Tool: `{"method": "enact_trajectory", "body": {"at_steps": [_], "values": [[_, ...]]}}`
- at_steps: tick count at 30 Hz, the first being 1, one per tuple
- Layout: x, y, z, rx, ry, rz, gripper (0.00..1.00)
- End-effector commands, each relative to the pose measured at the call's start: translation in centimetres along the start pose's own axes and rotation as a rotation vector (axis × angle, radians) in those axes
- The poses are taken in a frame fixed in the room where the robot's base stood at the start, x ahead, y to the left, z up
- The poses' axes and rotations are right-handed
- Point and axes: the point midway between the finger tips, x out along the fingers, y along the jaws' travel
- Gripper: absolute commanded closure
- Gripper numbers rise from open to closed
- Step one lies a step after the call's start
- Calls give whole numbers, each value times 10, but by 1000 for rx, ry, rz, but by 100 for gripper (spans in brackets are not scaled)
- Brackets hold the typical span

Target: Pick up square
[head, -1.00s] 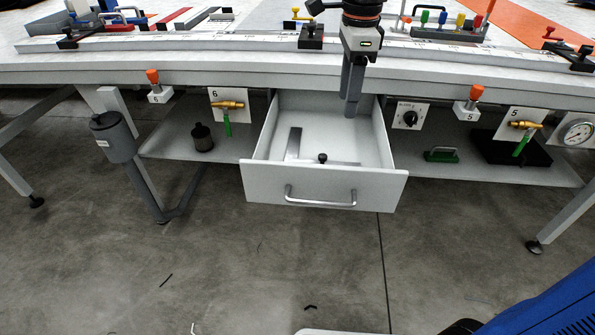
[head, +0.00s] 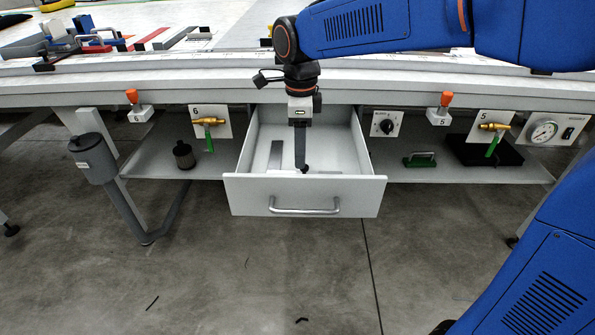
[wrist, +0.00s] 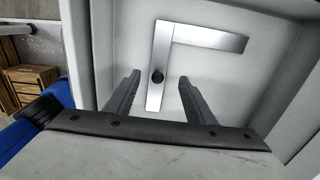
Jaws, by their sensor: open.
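The square is a flat grey metal L (head: 275,156) lying in the open drawer (head: 330,195). In the wrist view one leg of the square (wrist: 208,38) runs right and the other runs down. My gripper (head: 303,168) reaches down into the drawer. In the wrist view my gripper (wrist: 160,77) is open and empty, with a fingertip on each side of the knob as seen from there. The fingers hide part of the square in the head view. I cannot tell how high the fingertips are above it.
The drawer's side walls and front panel, with its handle (head: 304,211), surround my gripper closely. The benchtop edge (head: 180,90) lies above and behind the drawer.

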Motion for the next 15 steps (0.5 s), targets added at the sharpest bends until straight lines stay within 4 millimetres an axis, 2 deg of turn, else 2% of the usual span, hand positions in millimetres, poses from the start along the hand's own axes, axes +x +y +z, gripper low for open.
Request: {"method": "enact_trajectory", "body": {"at_steps": [8, 15], "values": [[18, 1, 2, -1, 1, 2, 51], [50, 3, 7, -1, 1, 2, 51]]}}
